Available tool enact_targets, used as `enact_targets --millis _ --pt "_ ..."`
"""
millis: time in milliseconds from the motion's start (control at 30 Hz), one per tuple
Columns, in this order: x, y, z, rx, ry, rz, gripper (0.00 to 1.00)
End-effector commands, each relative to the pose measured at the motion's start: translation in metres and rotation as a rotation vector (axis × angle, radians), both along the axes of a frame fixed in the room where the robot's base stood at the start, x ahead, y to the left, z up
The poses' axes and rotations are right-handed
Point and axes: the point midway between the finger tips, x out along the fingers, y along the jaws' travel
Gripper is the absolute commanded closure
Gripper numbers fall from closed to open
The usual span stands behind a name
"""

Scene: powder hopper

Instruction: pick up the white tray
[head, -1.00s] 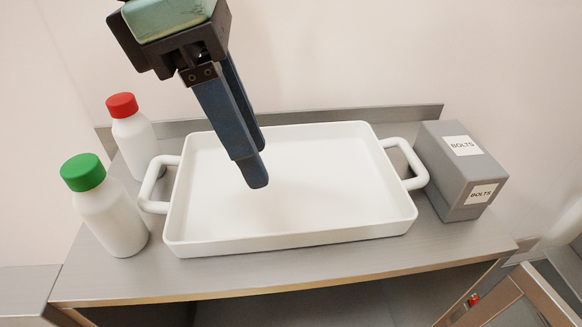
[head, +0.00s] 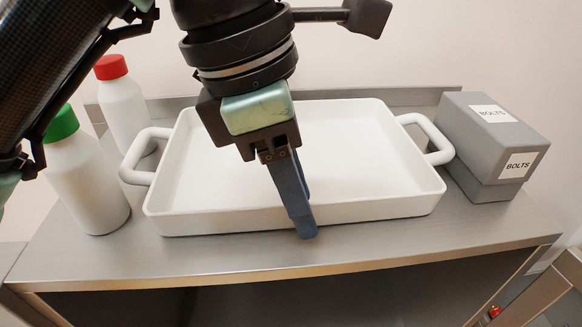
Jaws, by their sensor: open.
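The white tray (head: 400,165) is a rectangular dish with raised walls and a loop handle at each short end. It sits flat on a metal shelf top (head: 230,252). My gripper (head: 306,234) is in front of the middle of the tray, pointing down, with its fingertips overlapping the near wall in the head view. It is open and holds nothing. One finger hides the other, so the gap between them does not show. I cannot tell whether a finger touches the wall.
At left stand a white bottle with a green cap (head: 88,185) and one with a red cap (head: 122,105), close to the left handle. A grey box labelled BOLTS (head: 490,140) stands by the right handle. A low metal lip (head: 425,97) runs along the back.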

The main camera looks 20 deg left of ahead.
Motion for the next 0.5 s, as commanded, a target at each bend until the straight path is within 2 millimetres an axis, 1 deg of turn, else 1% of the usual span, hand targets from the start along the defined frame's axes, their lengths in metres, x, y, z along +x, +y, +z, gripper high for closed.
enact_targets --millis 167,267,400,500 --pt "0.0001 -0.0002 0.0005 0.000 -0.001 0.000 0.59" --pt "0.0000 -0.0001 0.0005 0.000 -0.001 0.000 0.75" --pt "0.0001 0.0001 0.0006 0.000 -0.001 0.000 1.00" --pt "0.0001 0.0001 0.0006 0.000 -0.001 0.000 1.00"
